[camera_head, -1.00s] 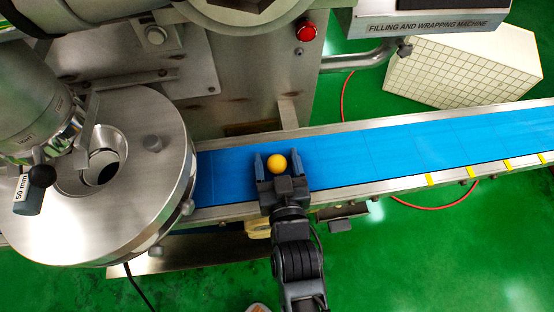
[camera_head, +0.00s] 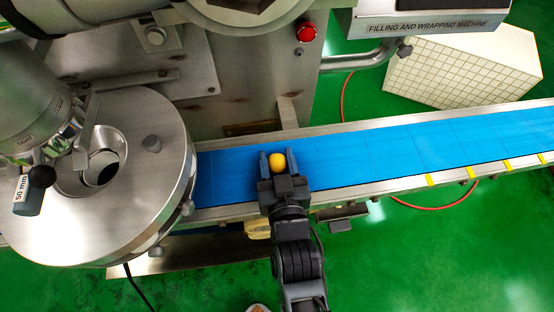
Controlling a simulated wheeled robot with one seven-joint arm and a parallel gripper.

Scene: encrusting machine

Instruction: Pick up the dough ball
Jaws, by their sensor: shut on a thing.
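The dough ball (camera_head: 278,161) is small and orange-yellow. It sits between the two fingers of my gripper (camera_head: 278,163), over the blue conveyor belt (camera_head: 370,150). The fingers press on its left and right sides, and it looks slightly squeezed. My gripper is shut on it, reaching in from the front edge of the belt. From this overhead view I cannot tell whether the ball still touches the belt.
A round steel machine plate (camera_head: 150,190) stands at the left end of the belt. A steel machine body with a red button (camera_head: 306,32) rises behind it. A white gridded box (camera_head: 465,70) lies at the back right. The belt to the right is clear.

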